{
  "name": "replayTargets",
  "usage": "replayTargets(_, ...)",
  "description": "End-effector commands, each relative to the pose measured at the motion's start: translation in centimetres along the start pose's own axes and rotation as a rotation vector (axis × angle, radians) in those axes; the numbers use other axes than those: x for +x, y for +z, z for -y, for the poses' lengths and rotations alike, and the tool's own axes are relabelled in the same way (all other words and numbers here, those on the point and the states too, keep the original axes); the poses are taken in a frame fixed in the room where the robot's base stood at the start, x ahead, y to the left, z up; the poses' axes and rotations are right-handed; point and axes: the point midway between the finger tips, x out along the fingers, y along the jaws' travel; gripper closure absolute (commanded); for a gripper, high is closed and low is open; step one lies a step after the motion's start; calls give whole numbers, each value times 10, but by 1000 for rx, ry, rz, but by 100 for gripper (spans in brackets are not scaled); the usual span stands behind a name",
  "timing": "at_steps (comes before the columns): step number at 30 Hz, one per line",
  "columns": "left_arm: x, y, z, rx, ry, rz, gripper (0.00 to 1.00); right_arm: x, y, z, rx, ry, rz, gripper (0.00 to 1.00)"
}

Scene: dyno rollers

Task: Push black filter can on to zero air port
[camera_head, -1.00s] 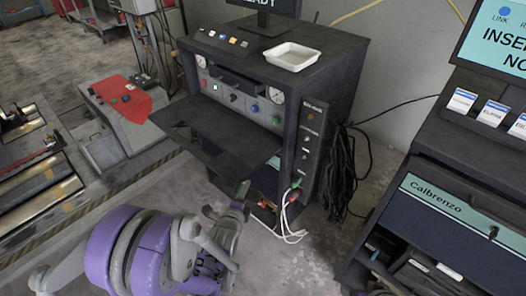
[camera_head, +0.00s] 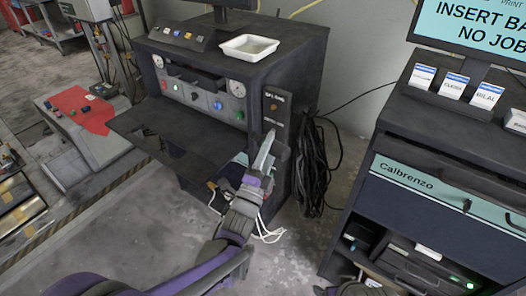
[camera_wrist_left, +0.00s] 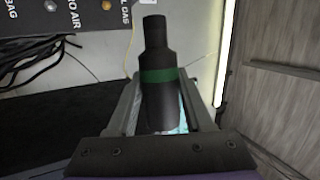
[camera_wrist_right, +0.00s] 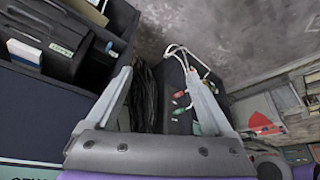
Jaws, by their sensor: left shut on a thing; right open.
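The black filter can (camera_wrist_left: 158,58), with a green band, is held between the fingers of my left gripper (camera_wrist_left: 162,92) in the left wrist view. Its narrow neck points up towards the port panel (camera_wrist_left: 90,30). The ZERO AIR label (camera_wrist_left: 72,18) is partly cut, and a round grey fitting (camera_wrist_left: 50,5) lies beside it at the top edge. The can looks apart from the fittings. In the head view my left gripper (camera_head: 262,160) is in front of the cabinet's side panel (camera_head: 275,105), hiding its lower ports. My right gripper (camera_wrist_right: 160,95) is open and empty.
The dark cabinet (camera_head: 300,70) carries a white tray (camera_head: 250,46) and has a fold-out shelf (camera_head: 165,138). A black cable coil (camera_head: 312,175) hangs on its right side. White hoses (camera_head: 265,232) hang below the left gripper. The Calbrenzo cabinet (camera_head: 420,190) stands at the right.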

Motion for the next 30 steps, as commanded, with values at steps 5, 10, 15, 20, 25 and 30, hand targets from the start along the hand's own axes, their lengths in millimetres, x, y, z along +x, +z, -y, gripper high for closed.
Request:
replayTargets(5,0,0,0,1,1,1,100,0,-1,1,6,-6,1,22)
replayTargets(10,0,1,0,1,1,2,100,2,-10,14,94,-93,20,22)
replayTargets(15,0,1,0,1,1,2,100,0,-41,42,285,-302,43,22)
replayTargets(20,0,1,0,1,2,2,100,-9,-88,64,472,-544,32,22)
replayTargets(25,0,1,0,1,2,2,100,-29,-148,70,648,-811,-25,22)
replayTargets(30,0,1,0,1,2,2,100,-55,-205,56,780,-1058,-117,22)
